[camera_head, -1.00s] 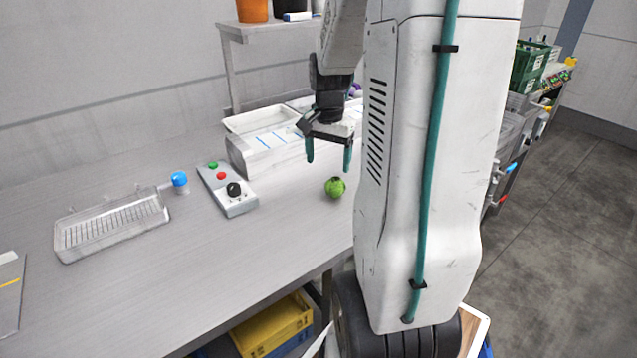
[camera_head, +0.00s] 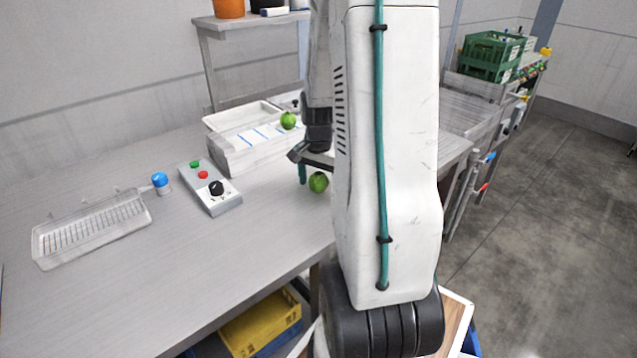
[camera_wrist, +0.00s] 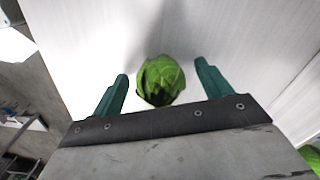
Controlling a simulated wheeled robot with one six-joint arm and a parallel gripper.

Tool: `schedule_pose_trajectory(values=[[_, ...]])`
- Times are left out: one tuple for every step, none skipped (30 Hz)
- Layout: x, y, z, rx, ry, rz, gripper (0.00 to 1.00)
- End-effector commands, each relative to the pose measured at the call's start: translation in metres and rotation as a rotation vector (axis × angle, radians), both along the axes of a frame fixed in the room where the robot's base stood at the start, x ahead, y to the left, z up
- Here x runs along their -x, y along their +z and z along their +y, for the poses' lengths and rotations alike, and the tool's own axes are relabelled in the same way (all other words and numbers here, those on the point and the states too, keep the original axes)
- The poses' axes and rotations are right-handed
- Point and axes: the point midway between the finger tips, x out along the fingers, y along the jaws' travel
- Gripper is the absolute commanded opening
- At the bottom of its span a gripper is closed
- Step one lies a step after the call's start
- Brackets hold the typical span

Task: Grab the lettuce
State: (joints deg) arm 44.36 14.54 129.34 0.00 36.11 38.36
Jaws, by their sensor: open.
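A small round green lettuce (camera_head: 318,182) sits on the grey worktop, left of my arm's white column. In the wrist view the lettuce (camera_wrist: 161,80) lies between the tips of two teal fingers, with a gap on each side. My gripper (camera_wrist: 161,72) is open and empty. In the head view one teal finger shows just left of the lettuce; the other is hidden behind my arm. A second round green vegetable (camera_head: 288,120) shows at the white divided box (camera_head: 228,160). Part of a green leafy thing also shows at the wrist view's lower right (camera_wrist: 311,156).
A control box (camera_head: 222,203) with green, red and black buttons lies left of the lettuce. A blue-capped item (camera_head: 160,181) and a wire-like tray (camera_head: 92,232) are further left. A shelf (camera_head: 250,24) stands behind. Green crates (camera_head: 490,58) are at the back right.

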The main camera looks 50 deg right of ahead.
Motion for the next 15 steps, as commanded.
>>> schedule_pose_trajectory(values=[[0.0,0.0002,0.0,0.0,0.0,0.0,0.78],[0.0,0.0002,0.0,0.0,0.0,0.0,0.75],[0.0,0.0002,0.0,0.0,0.0,0.0,0.64],[0.0,0.0003,0.0,0.0,0.0,0.0,0.55],[0.0,0.0003,0.0,0.0,0.0,0.0,0.47],[0.0,0.0004,0.0,0.0,0.0,0.0,0.36],[0.0,0.0004,0.0,0.0,0.0,0.0,0.29],[0.0,0.0004,0.0,0.0,0.0,0.0,0.29],[-0.0001,0.0005,0.0,0.0,0.0,0.0,0.29],[-0.0001,0.0005,0.0,0.0,0.0,0.0,0.29],[-0.0001,0.0005,0.0,0.0,0.0,0.0,0.29],[-0.0001,0.0005,0.0,0.0,0.0,0.0,0.29],[-0.0001,0.0006,0.0,0.0,0.0,0.0,0.29],[-0.0001,0.0006,0.0,0.0,0.0,0.0,0.29],[-0.0001,0.0007,0.0,0.0,0.0,0.0,0.29]])
